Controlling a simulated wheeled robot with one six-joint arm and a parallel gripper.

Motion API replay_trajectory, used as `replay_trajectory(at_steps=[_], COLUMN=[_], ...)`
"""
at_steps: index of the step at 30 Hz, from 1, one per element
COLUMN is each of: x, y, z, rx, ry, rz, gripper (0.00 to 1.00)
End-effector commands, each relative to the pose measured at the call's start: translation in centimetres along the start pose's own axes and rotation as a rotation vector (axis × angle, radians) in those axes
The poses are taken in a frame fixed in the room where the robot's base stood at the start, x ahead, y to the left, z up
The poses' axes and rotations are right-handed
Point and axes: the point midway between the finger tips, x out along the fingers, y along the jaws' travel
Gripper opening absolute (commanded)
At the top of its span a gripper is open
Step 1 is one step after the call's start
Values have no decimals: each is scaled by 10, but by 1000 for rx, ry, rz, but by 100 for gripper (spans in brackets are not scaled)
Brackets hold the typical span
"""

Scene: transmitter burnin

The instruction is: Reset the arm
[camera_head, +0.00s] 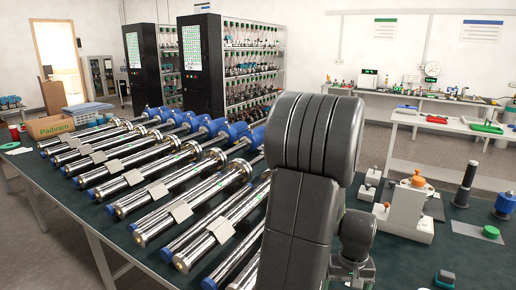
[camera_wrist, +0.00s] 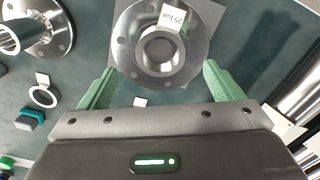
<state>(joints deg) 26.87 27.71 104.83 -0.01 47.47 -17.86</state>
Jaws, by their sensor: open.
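My gripper (camera_wrist: 155,85) shows in the wrist view with its two green fingers spread wide apart and nothing held between them. A round steel flange with bolt holes (camera_wrist: 135,42) and a "25 bar" tag lies ahead of and below the fingertips, on a grey plate. In the head view my dark grey arm is raised in the middle foreground and hides part of the table; the gripper itself is not visible there.
Several steel tubes with blue ends (camera_head: 170,207) lie in a row on the dark green table (camera_head: 110,240). A white fixture with an orange knob (camera_head: 407,207), a black cylinder (camera_head: 465,185) and a blue part (camera_head: 504,204) stand at right.

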Motion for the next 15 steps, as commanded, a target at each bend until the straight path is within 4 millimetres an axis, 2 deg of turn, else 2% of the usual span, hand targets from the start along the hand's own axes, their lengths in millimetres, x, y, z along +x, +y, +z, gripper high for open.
replay_trajectory(at_steps=[3, 9, 13, 15], x=[23, 53, 63, 56], y=[0, 0, 0, 0], z=[1, 1, 1, 0], rx=[0, 0, 0, 0], ry=[-5, -3, -2, 1], rz=[-2, -1, -1, 0], gripper=[86, 86, 86, 86])
